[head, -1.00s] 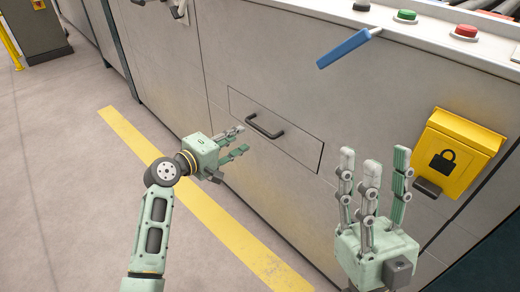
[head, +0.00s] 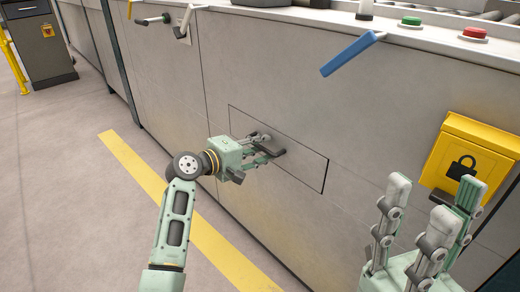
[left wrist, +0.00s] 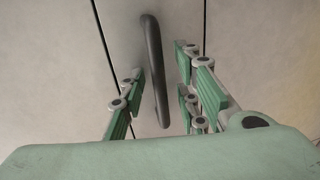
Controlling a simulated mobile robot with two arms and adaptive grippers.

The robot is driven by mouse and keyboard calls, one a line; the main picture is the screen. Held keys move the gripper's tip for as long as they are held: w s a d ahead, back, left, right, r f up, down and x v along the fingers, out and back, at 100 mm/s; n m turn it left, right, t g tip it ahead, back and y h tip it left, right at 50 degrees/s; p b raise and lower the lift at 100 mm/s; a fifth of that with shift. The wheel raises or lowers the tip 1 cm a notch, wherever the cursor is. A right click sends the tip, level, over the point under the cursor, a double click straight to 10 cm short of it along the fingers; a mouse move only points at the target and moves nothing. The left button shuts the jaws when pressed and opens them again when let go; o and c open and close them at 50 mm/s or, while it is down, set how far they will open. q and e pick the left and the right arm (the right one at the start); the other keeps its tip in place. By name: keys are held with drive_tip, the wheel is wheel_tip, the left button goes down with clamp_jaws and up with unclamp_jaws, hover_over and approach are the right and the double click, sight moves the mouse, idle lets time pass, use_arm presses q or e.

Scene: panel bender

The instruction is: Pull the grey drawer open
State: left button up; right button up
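The grey drawer (head: 300,168) is a flat panel flush in the grey machine front and looks closed. Its dark bar handle (head: 278,153) also shows in the left wrist view (left wrist: 154,75). My left gripper (head: 263,147) is at the handle, with its fingers partly hiding it in the head view. In the left wrist view the handle runs between the open fingers, one on the left and two on the right, with gaps visible; contact cannot be told. My right gripper (head: 432,215) is open and empty, fingers up, at the lower right.
A blue-handled lever (head: 348,54) sticks out above the drawer. The floor with its yellow stripe (head: 190,215) is clear in front.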

use_arm(q)
drive_tip(key=shift+c, duration=0.4)
clamp_jaws()
drive_tip(key=shift+s+a, duration=0.1)
